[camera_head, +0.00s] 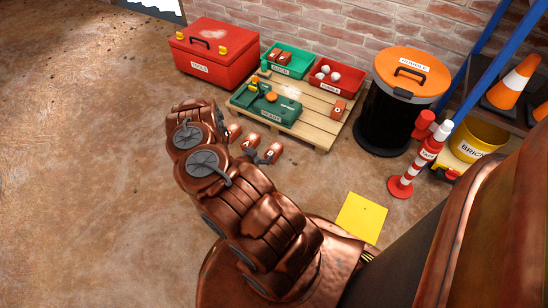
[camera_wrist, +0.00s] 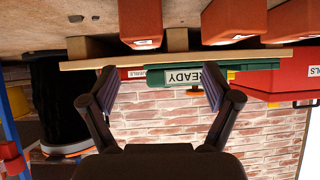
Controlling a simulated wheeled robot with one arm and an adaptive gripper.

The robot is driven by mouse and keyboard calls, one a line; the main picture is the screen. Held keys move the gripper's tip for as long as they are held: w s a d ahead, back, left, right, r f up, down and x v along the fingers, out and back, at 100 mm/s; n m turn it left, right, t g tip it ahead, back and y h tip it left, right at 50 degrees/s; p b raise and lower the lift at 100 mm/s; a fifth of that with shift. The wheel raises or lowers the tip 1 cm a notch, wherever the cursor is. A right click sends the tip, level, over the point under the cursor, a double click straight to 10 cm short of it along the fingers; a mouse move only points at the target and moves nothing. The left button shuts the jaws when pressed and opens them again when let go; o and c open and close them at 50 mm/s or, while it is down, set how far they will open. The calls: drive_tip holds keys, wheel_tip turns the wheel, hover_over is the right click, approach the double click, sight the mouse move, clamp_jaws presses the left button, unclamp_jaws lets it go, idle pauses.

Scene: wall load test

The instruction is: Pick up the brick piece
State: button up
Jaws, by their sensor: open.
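Several orange-red brick pieces with small white labels lie on the floor in front of the pallet. In the head view one is at the left (camera_head: 233,131), one in the middle (camera_head: 251,140) and one at the right (camera_head: 272,151), close beside my arm. In the wrist view, which is upside down, one brick piece (camera_wrist: 140,18) shows at the top middle, another (camera_wrist: 233,17) to its right and a third (camera_wrist: 295,18) at the right edge. My gripper (camera_wrist: 158,82) is open and empty, its fingers apart below the brick pieces in the picture. In the head view my arm mostly hides it.
A wooden pallet (camera_head: 313,129) holds a green case (camera_head: 283,112), a green bin (camera_head: 297,66), a red bin (camera_head: 350,85) and another brick piece (camera_head: 339,108). A red toolbox (camera_head: 215,65), black rubble drum (camera_head: 382,122) and striped post (camera_head: 408,172) stand around. Floor at left is clear.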

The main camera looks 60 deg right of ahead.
sight(274, 149)
drive_tip(key=s+d, duration=0.1)
drive_tip(key=s+f, duration=0.1)
drive_tip(key=shift+s+d+h, duration=0.3)
drive_tip(key=shift+d+h, duration=0.05)
drive_tip(key=shift+h, duration=0.05)
drive_tip(key=shift+s+d+f+g+b, duration=0.1)
drive_tip(key=shift+s+d+g+b, duration=0.05)
drive_tip(key=shift+d+g+b, duration=0.2)
drive_tip(key=shift+b+x, duration=0.3)
drive_tip(key=shift+x, duration=0.7)
drive_tip(key=d, duration=0.1)
drive_tip(key=d+f+b, duration=0.1)
drive_tip(key=w+d+f+b, duration=0.1)
drive_tip(key=shift+w+d+f, duration=0.1)
drive_tip(key=shift+d+f, duration=0.15)
drive_tip(key=shift+d, duration=0.05)
drive_tip(key=shift+d+f, duration=0.15)
drive_tip(key=shift+d, duration=0.25)
clamp_jaws()
